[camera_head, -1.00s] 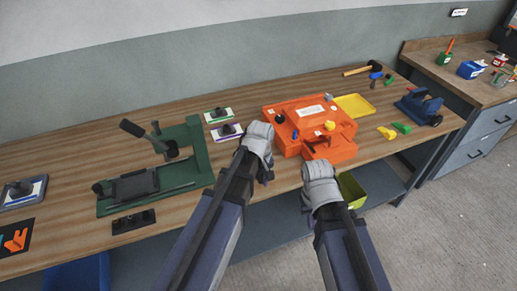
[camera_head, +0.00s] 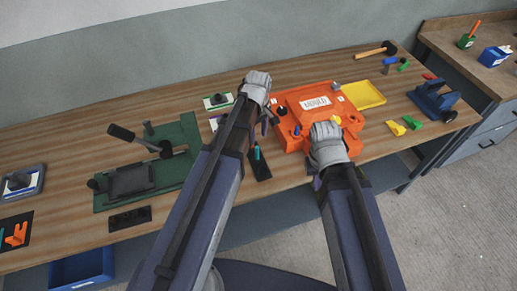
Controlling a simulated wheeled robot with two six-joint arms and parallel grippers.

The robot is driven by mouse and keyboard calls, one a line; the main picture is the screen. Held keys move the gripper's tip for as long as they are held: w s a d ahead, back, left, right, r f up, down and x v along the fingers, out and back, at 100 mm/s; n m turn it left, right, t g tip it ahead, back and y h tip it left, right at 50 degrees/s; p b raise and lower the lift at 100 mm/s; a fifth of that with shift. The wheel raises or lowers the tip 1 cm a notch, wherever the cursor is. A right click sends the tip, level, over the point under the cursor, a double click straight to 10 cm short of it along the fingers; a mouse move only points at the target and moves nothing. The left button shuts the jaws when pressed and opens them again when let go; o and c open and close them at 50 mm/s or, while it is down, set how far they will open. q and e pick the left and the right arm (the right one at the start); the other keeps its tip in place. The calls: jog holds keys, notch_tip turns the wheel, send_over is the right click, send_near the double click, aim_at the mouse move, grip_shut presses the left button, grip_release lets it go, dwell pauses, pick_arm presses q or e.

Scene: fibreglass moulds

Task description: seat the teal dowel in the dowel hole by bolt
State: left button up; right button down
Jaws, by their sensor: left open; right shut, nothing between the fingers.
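A small teal dowel (camera_head: 257,153) stands upright in a dark strip-shaped holder (camera_head: 262,172) on the bench, just left of the orange mould (camera_head: 288,97). My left gripper (camera_head: 270,118) is open and empty, over the mould's left edge, beyond the teal dowel. My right gripper (camera_head: 315,168) is shut and empty at the mould's front edge; its fingers are mostly hidden by its own body. A grey bolt-like post (camera_head: 334,86) stands at the mould's back. A blue pin (camera_head: 296,130) shows on its front left. I cannot make out the dowel hole.
A yellow tray (camera_head: 373,99) lies behind the mould to the right. A green press (camera_head: 190,130) with a lever stands at left. Yellow (camera_head: 396,128) and green (camera_head: 411,122) pieces and a blue tool (camera_head: 432,100) lie at right. Bare bench shows at the back left.

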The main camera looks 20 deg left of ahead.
aim_at(257, 147)
pick_arm(q)
jog(key=shift+s+f, duration=0.15)
jog(key=shift+f, duration=0.05)
jog(key=shift+f+b, duration=0.35)
jog(key=shift+b, duration=0.2)
jog(key=shift+f+b, duration=0.75)
jog(key=shift+f, duration=0.05)
jog(key=shift+r, duration=0.1)
notch_tip(257, 147, down, 5)
jog(key=b, duration=0.5)
jog(key=shift+a+f, duration=0.15)
jog(key=shift+f, duration=0.05)
jog(key=shift+r, duration=0.1)
grip_shut()
